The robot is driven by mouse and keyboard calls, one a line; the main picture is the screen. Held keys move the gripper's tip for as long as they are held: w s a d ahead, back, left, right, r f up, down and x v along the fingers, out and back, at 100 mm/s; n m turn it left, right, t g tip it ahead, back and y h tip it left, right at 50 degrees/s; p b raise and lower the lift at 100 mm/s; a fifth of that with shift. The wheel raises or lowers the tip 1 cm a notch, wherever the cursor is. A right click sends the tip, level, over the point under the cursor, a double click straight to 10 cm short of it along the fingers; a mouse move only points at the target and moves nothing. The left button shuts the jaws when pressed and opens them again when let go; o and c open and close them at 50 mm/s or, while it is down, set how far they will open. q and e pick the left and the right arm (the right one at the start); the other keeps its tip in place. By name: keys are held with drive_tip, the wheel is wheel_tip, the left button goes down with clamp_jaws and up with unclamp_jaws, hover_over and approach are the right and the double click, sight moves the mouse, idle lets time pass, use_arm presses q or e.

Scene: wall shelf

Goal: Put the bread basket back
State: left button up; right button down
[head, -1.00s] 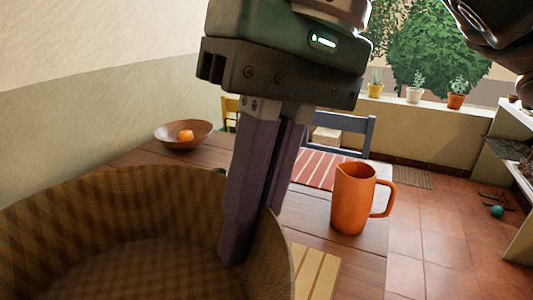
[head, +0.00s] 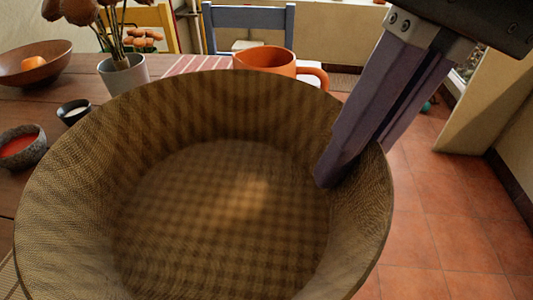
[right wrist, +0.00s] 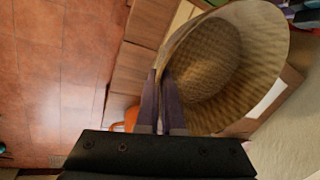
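The woven brown bread basket (head: 225,215) is round, empty and large in the head view, tilted so that I look into it. My right gripper (head: 350,165) is shut on its right rim, with one finger inside the wall and the other outside. In the right wrist view the fingers (right wrist: 162,75) pinch the rim of the basket (right wrist: 205,65) at its left edge. The basket hides much of the table below it. My left gripper is not in view.
An orange jug (head: 265,59) stands on the wooden table behind the basket. A wooden bowl (head: 30,68), a grey vase (head: 124,75) and small bowls (head: 20,147) are at left. A blue chair (head: 248,17) stands behind. Tiled floor (head: 450,220) is open at right.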

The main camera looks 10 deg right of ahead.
wheel_tip(320, 180, down, 19)
drive_tip(key=b, duration=0.6)
drive_tip(key=shift+s+b, duration=0.1)
drive_tip(key=shift+b, duration=0.2)
drive_tip(key=c, duration=1.1)
unclamp_jaws()
drive_tip(key=shift+o, duration=0.2)
